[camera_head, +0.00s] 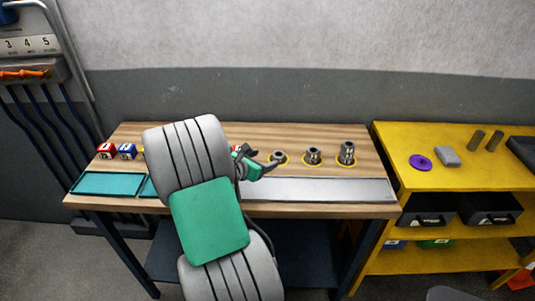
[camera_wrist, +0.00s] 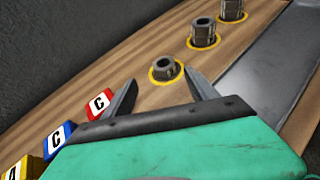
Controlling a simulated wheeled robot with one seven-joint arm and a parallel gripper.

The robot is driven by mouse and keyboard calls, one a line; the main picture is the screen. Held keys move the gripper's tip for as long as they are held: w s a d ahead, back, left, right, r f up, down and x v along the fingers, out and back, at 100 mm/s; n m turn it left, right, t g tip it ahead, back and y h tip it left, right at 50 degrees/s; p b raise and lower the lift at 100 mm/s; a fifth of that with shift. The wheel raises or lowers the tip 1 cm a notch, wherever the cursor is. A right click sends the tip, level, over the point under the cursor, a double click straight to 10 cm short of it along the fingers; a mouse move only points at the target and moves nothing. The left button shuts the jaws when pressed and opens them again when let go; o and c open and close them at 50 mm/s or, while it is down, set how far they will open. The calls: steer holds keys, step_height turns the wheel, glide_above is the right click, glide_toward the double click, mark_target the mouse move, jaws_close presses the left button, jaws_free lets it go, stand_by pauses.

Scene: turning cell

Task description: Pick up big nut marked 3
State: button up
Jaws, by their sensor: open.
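Three metal nut-like parts stand in a row, each on a yellow ring on the wooden bench. The shortest part (camera_wrist: 166,69) is closest to my gripper. The middle part (camera_wrist: 204,33) and the tallest part (camera_wrist: 232,9) stand farther along. In the head view they are the short one (camera_head: 279,157), the middle one (camera_head: 313,156) and the tallest (camera_head: 347,152) at the right. I cannot read a number on any of them. My gripper (camera_wrist: 161,78) is open and empty, its fingertips pointing towards the shortest part. In the head view my gripper (camera_head: 264,165) is just left of that part.
A red cube (camera_head: 106,150) and a blue cube (camera_head: 127,151) sit at the bench's left. A teal tray (camera_head: 107,184) and a grey metal strip (camera_head: 320,190) lie along the front. A yellow shelf (camera_head: 410,178) stands at right.

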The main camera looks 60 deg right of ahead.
mark_target(277, 155)
steer(key=shift+n, duration=0.3)
steer(key=x, duration=0.3)
steer(key=p+x, duration=0.1)
steer(key=x, duration=0.4)
steer(key=shift+s+d+f, duration=0.2)
steer(key=shift+s+d, duration=0.05)
steer(key=shift+s, duration=0.1)
steer(key=shift+c, duration=0.4)
jaws_close()
